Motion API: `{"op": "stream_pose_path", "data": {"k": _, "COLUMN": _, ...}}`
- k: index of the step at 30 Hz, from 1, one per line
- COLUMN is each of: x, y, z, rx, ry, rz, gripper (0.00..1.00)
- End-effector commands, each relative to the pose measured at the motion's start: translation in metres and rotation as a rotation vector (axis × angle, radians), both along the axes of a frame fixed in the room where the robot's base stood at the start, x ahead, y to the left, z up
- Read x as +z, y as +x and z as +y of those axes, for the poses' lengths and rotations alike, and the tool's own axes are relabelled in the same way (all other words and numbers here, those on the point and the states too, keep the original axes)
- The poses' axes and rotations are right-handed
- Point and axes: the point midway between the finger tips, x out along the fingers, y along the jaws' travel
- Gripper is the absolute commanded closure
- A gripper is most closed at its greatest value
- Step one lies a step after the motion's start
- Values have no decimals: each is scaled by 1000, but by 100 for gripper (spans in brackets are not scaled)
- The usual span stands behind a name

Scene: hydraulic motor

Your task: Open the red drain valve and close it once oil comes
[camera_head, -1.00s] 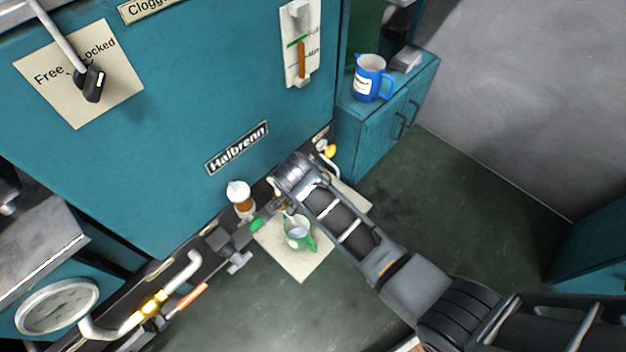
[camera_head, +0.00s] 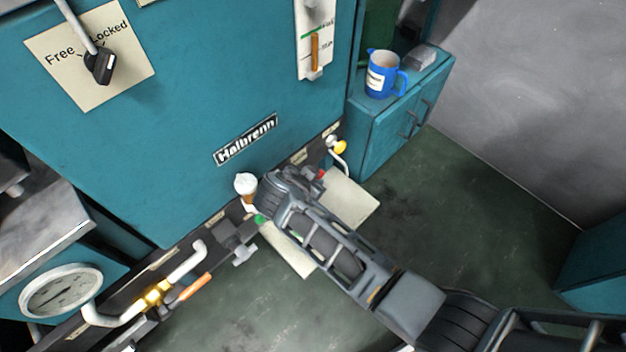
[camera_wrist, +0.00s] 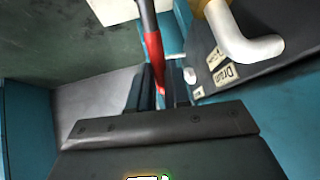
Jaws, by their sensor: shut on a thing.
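The red valve handle (camera_wrist: 153,48) runs down between the two dark fingers of my gripper (camera_wrist: 160,90) in the wrist view. My gripper is shut on it. A "Drain" label (camera_wrist: 226,72) is on the dark panel to the right of the handle. In the head view a small red part (camera_head: 321,174) shows just right of my wrist, at the foot of the teal machine (camera_head: 190,150). My arm covers the fingers there. No oil flow can be seen, and the valve's outlet is hidden.
A blue jug (camera_head: 383,74) stands on the cabinet. Pale floor sheets (camera_head: 350,197) lie below.

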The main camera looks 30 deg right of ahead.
Motion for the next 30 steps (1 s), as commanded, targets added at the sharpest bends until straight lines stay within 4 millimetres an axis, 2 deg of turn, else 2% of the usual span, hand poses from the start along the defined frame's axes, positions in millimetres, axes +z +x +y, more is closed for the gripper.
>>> {"op": "stream_pose_path", "data": {"k": 1, "x": -1, "y": 0, "z": -1, "rx": -1, "ry": 0, "rz": 1, "gripper": 100}}
{"op": "stream_pose_path", "data": {"k": 2, "x": -1, "y": 0, "z": -1, "rx": -1, "ry": 0, "rz": 1, "gripper": 82}}
{"op": "stream_pose_path", "data": {"k": 10, "x": 0, "y": 0, "z": 0, "rx": -1, "ry": 1, "rz": 1, "gripper": 57}}
{"op": "stream_pose_path", "data": {"k": 19, "x": 4, "y": -2, "z": 3, "rx": 0, "ry": 1, "rz": 0, "gripper": 57}}
{"op": "stream_pose_path", "data": {"k": 30, "x": 47, "y": -23, "z": 33, "rx": 2, "ry": 1, "rz": 0, "gripper": 57}}
